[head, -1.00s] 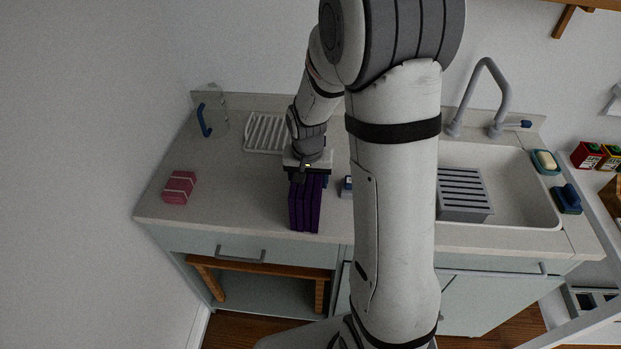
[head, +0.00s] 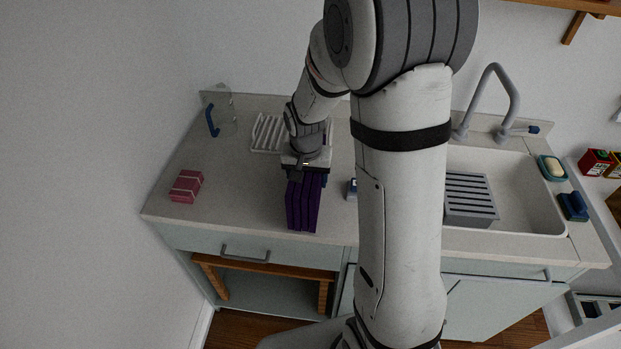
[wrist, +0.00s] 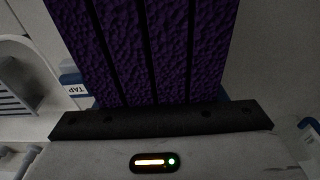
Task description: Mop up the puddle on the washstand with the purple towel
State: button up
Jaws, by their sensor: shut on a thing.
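The purple towel (head: 304,203) is a folded bundle with several layers, hanging below my gripper (head: 306,170) near the front of the washstand (head: 244,190). My gripper is shut on the towel's upper part. In the wrist view the towel (wrist: 150,45) fills the upper middle, just beyond the gripper's dark edge. The towel's lower end is close to the counter; I cannot tell whether it touches. I cannot make out the puddle in either view; the arm and towel hide part of the counter.
A pink striped block (head: 187,186) lies at left. A clear jug with a blue handle (head: 212,121) and a white ribbed rack (head: 268,133) stand behind. A small blue-and-white item (head: 351,188) is right of the towel. The sink (head: 518,205) holds a grey slatted basket (head: 470,205).

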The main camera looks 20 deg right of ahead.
jog(key=shift+r+p, duration=1.8)
jog(key=shift+r, duration=1.35)
jog(key=shift+w+d+f+n+y, duration=0.1)
jog(key=shift+w+f+n, duration=0.2)
jog(key=shift+w+n, duration=0.55)
jog(key=shift+w+d+f+n+y, duration=0.15)
jog(key=shift+w+f+n, duration=0.15)
jog(key=shift+w+n, duration=0.55)
jog(key=shift+w+d+f+n+y, duration=0.1)
jog(key=shift+w+f+n, duration=0.2)
jog(key=shift+w+n, duration=0.55)
jog(key=shift+w+m, duration=0.2)
jog(key=shift+m, duration=0.05)
